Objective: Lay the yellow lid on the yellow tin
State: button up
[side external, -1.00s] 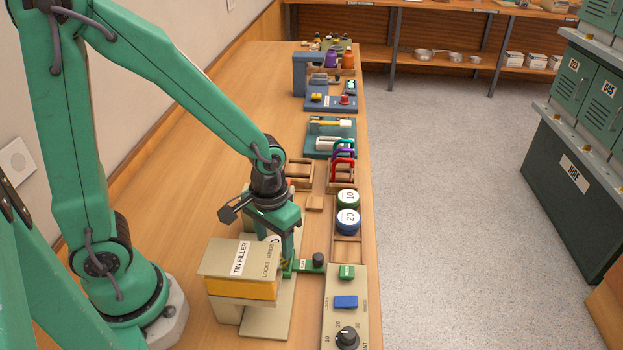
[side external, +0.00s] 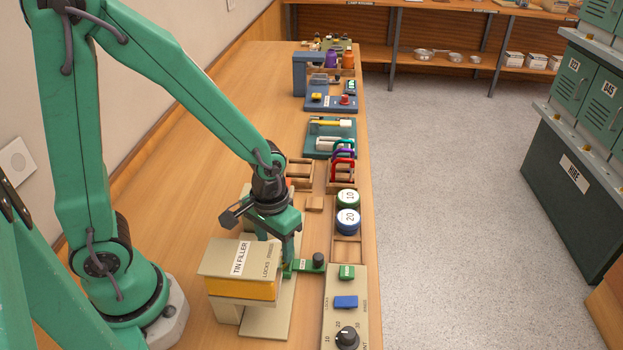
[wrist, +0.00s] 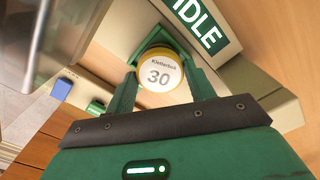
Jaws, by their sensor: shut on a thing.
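The yellow lid (wrist: 160,74), a round disc with a yellow rim and a white top marked 30, sits between the two fingers of my gripper (wrist: 162,66) in the wrist view. My gripper is shut on it. In the side view my gripper (side external: 288,262) points down beside the tin filler (side external: 240,258), close to its green lever piece. The lid is hidden there by the filler and my gripper. I cannot make out the yellow tin in either view; whether it is directly under the lid cannot be told.
A control panel (side external: 344,320) with a blue switch (side external: 346,302) and a black knob (side external: 348,338) stands to the right. Open bench (side external: 200,150) lies to the left.

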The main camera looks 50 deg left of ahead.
jog(key=shift+f, duration=0.15)
dwell(0.5)
jog(key=o, duration=1.5)
jog(key=shift+r, duration=0.2)
jog(key=shift+r, duration=3.85)
jog(key=shift+r, duration=0.1)
